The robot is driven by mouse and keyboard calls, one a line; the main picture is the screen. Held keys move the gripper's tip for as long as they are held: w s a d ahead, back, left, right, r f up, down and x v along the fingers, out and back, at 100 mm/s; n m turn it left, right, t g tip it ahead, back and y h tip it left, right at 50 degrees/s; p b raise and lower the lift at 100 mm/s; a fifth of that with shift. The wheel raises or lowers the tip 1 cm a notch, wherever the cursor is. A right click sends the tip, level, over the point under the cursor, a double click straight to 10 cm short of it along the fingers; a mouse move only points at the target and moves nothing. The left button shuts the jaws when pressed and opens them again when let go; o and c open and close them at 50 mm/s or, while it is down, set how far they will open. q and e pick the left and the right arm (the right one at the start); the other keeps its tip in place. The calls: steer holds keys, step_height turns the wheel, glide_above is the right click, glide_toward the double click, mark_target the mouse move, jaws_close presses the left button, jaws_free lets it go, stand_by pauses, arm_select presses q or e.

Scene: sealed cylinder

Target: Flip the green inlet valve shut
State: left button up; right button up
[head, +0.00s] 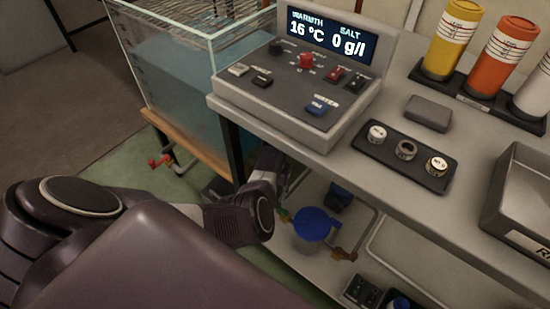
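A small green part (284,214), which looks like the green inlet valve, shows on the left side of a blue-topped cylinder (314,224) on the shelf under the bench. It is small and partly hidden by my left arm, so its handle position cannot be made out. My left gripper (277,172) is just above and left of the green part, under the bench's front edge. Its fingers are dark and blurred into the shadow, so I cannot tell if they are open or touch anything. My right gripper is out of view.
The bench edge and control console (300,95) overhang the shelf. A glass water tank (185,90) stands to the left, with a red-handled tap (160,161) below it. A pipe with a brown fitting (345,253) lies right of the cylinder. A black tray (405,155) sits on the bench.

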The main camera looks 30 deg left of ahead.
arm_select(q)
steer(key=shift+f+b, duration=0.3)
steer(key=shift+f, duration=0.4)
steer(key=shift+f+b, duration=0.5)
steer(key=shift+f, duration=0.15)
steer(key=shift+f+b, duration=0.3)
steer(key=shift+f, duration=0.3)
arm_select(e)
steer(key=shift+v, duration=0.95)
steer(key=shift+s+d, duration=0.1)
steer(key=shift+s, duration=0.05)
arm_select(q)
jaws_close()
